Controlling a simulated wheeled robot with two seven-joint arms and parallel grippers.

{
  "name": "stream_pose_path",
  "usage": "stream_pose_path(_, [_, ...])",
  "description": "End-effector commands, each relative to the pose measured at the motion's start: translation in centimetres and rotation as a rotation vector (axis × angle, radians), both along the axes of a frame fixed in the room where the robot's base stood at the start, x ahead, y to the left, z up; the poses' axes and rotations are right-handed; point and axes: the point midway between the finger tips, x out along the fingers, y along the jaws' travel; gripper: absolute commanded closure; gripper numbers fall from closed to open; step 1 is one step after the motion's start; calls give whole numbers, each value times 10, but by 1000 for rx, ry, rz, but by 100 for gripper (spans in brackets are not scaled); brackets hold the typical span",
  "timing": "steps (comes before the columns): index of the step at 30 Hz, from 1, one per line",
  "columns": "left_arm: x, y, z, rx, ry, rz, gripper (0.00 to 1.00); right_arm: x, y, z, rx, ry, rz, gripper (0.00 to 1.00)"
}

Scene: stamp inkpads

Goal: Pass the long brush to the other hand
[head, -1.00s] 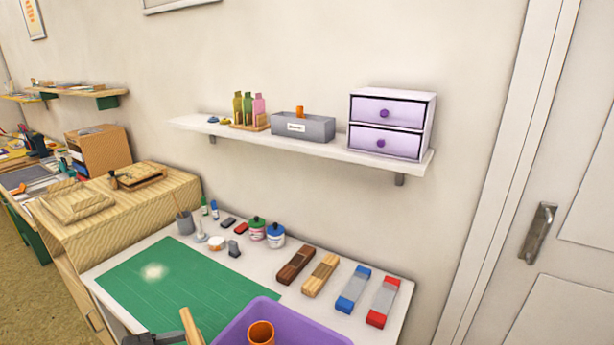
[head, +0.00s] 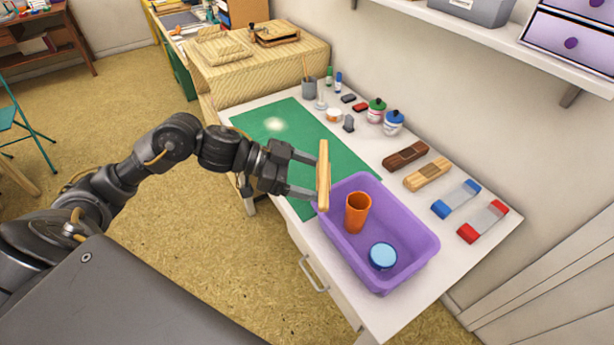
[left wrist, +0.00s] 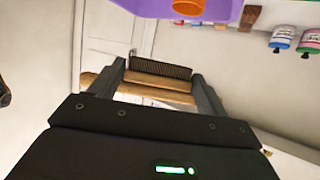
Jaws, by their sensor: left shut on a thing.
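The long brush (head: 323,176) has a light wooden body and stands roughly upright in the head view, above the near edge of the table by the purple tub. My left gripper (head: 309,177) is shut on it, with the two fingers set apart across its wood. In the left wrist view the brush (left wrist: 158,84) lies across between the fingertips, and its dark bristles show along the far side. My right gripper is not in view.
The purple tub (head: 423,243) holds an orange cup (head: 357,212) and a blue round lid or jar (head: 383,256). A green mat (head: 283,125) lies behind the gripper. Jars, blocks and stamps line the wall side. The floor left of the table is open.

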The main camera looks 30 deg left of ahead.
Motion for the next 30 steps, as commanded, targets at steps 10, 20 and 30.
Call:
stream_pose_path(10, [13, -33, 49, -1, -4, -323, 46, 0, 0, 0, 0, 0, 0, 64])
stream_pose_path(20, [23, -67, 97, 1, -2, -665, 46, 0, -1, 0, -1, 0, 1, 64])
stream_pose_path(30, [32, -96, 137, 5, 1, -964, 46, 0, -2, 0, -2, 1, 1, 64])
